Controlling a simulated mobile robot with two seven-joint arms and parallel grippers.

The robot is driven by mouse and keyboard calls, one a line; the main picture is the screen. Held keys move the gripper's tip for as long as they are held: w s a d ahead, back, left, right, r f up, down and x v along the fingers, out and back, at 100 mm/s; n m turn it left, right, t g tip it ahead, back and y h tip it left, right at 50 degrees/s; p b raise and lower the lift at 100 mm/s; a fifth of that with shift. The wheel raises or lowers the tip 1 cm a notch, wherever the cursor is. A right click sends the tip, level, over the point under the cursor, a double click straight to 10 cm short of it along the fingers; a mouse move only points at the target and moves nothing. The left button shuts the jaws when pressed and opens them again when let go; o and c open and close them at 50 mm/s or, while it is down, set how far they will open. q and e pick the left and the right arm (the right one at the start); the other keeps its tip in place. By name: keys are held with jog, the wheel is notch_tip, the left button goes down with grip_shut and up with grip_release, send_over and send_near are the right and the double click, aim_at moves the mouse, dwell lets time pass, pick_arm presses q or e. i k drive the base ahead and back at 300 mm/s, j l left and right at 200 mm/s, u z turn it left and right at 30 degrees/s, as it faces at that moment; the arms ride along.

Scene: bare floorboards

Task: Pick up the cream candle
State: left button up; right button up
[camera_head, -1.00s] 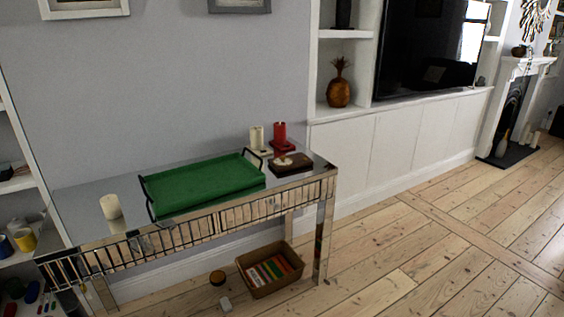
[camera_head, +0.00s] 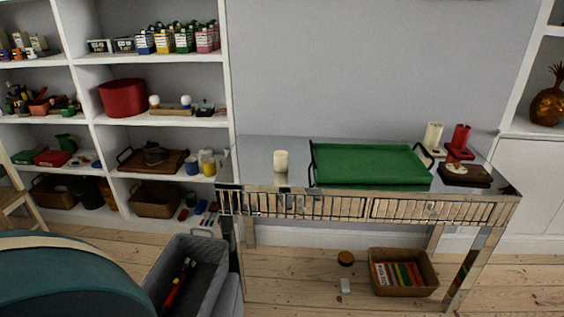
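A short cream candle (camera_head: 281,161) stands upright on the left part of the mirrored console table (camera_head: 258,150), left of the green tray. A taller cream candle (camera_head: 432,135) stands near the table's right end, beside a red candle (camera_head: 460,137), each on a small base. Neither of my grippers shows in the head view.
A green tray (camera_head: 368,164) with dark handles takes up the table's middle. A dark box (camera_head: 466,175) lies at its right. White shelves (camera_head: 228,80) stand left. A grey bin (camera_head: 189,272) and a teal rounded object (camera_head: 66,277) stand in front. A basket (camera_head: 403,289) sits underneath.

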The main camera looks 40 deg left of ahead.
aim_at(281, 157)
jog(key=i+j+u, duration=0.15)
jog(key=i, duration=0.3)
jog(key=i+u, duration=0.15)
jog(key=i, duration=0.25)
